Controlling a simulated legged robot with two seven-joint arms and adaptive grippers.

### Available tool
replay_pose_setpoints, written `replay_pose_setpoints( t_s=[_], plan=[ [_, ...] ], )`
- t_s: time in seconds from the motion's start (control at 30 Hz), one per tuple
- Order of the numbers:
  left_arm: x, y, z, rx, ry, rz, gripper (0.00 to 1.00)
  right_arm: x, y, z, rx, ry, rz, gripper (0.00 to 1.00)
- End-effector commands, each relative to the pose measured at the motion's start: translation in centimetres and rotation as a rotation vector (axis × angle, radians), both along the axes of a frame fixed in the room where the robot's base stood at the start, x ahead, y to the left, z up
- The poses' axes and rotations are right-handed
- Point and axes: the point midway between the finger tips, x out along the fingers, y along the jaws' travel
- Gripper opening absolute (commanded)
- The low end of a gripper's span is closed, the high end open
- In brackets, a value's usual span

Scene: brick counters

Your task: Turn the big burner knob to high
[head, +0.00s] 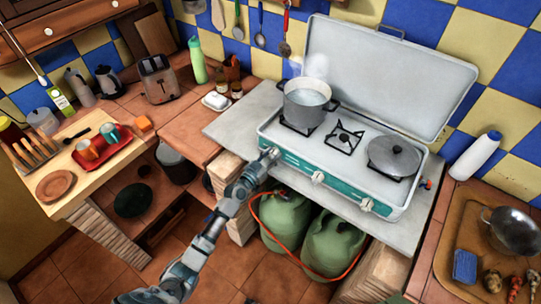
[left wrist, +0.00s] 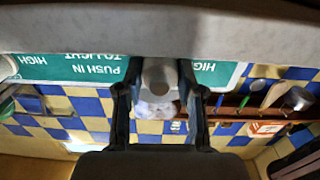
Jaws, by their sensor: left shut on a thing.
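The camp stove (head: 262,135) stands with its lid up, its teal front strip facing me. My left gripper (head: 268,158) is at the leftmost knob, below the burner with the steaming pot (head: 307,100), and hides most of that knob. In the left wrist view the pale round knob (left wrist: 158,75) sits between the two dark fingers of my left gripper (left wrist: 160,95), which is shut on it. Green labels beside it read "HIGH" and "PUSH IN TO LIGHT", upside down. The knob's pointer setting cannot be read. My right gripper is out of view.
Two further knobs, a middle one (head: 318,178) and a right one (head: 367,205), line the stove front. A lidded pan (head: 394,157) sits on the right burner. Green gas bottles (head: 333,243) with an orange hose stand below.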

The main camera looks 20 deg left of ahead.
Motion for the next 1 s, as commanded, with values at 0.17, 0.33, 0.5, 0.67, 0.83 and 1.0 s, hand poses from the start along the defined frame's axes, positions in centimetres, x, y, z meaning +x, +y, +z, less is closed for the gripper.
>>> replay_pose_setpoints(
  t_s=[0.17, 0.33, 0.5, 0.67, 0.83, 1.0],
  plan=[
    [0.0, 0.5, -0.4, -0.014, 0.012, 0.009, 0.03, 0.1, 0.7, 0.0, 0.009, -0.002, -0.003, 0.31],
    [0.0, 0.5, -0.4, -0.075, 0.034, 0.008, 0.03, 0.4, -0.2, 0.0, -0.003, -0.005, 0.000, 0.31],
    [0.0, 0.5, -0.4, -0.185, 0.075, 0.006, 0.03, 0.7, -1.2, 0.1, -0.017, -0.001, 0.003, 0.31],
    [0.0, 0.6, -0.5, -0.319, 0.125, 0.008, 0.03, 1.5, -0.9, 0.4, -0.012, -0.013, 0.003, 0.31],
    [0.0, 0.8, -0.5, -0.471, 0.182, 0.010, 0.03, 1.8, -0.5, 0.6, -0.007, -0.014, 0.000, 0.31],
    [0.1, 0.8, -0.6, -0.624, 0.238, 0.009, 0.03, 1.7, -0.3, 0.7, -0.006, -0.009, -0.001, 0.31]
  ],
)
